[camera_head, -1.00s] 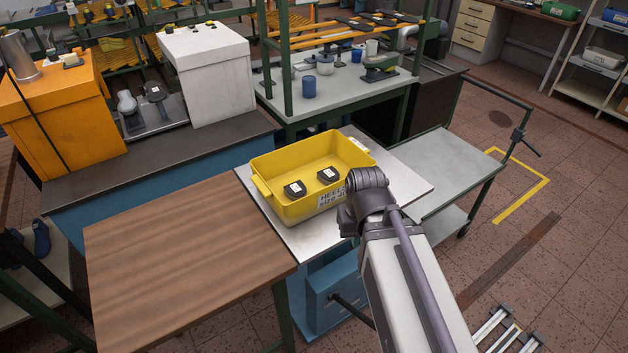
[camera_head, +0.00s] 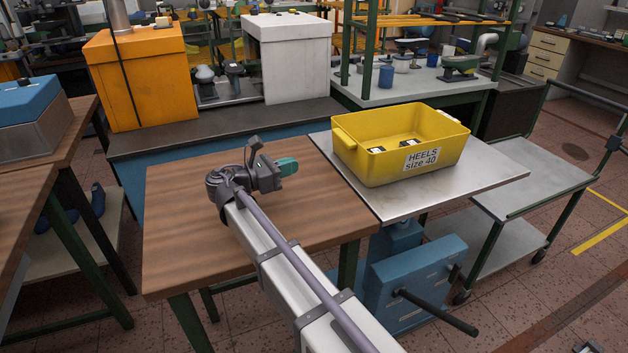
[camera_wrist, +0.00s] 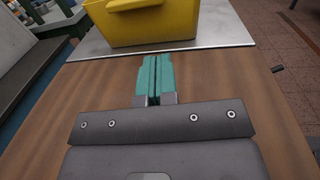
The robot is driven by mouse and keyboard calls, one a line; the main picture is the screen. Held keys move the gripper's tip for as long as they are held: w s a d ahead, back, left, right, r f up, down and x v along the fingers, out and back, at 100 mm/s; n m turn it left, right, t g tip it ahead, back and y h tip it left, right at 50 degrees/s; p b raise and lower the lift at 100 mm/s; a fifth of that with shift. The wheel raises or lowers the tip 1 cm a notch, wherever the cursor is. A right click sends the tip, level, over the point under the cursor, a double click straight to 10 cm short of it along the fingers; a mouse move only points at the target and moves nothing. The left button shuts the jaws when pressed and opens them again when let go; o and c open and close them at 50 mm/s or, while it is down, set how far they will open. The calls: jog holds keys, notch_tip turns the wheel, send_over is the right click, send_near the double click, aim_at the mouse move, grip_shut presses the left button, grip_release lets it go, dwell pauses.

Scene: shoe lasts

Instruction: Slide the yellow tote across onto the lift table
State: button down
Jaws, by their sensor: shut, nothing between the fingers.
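The yellow tote (camera_head: 380,168), labelled "HEELS size 40", stands upright on the grey metal top of the lift table (camera_head: 490,178). Its left end is close to the seam with the wooden table (camera_head: 190,240). Two dark heel pieces (camera_head: 408,143) show inside it. My gripper (camera_head: 290,166) is shut and empty, low over the wooden table, left of the tote and apart from it. In the wrist view the teal fingers (camera_wrist: 157,58) are together, pointing towards the end of the tote (camera_wrist: 150,28), with a strip of metal top between.
A grey trolley (camera_head: 530,175) stands right of the lift table. The blue lift base (camera_head: 410,275) has a black handle sticking out in front. Behind is a dark counter with an orange box (camera_head: 140,80) and a white box (camera_head: 285,60). The wooden table is otherwise clear.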

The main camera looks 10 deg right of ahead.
aim_at(348, 149)
jog(key=x, duration=1.5)
jog(key=shift+s+r, duration=0.2)
jog(key=shift+s, duration=0.05)
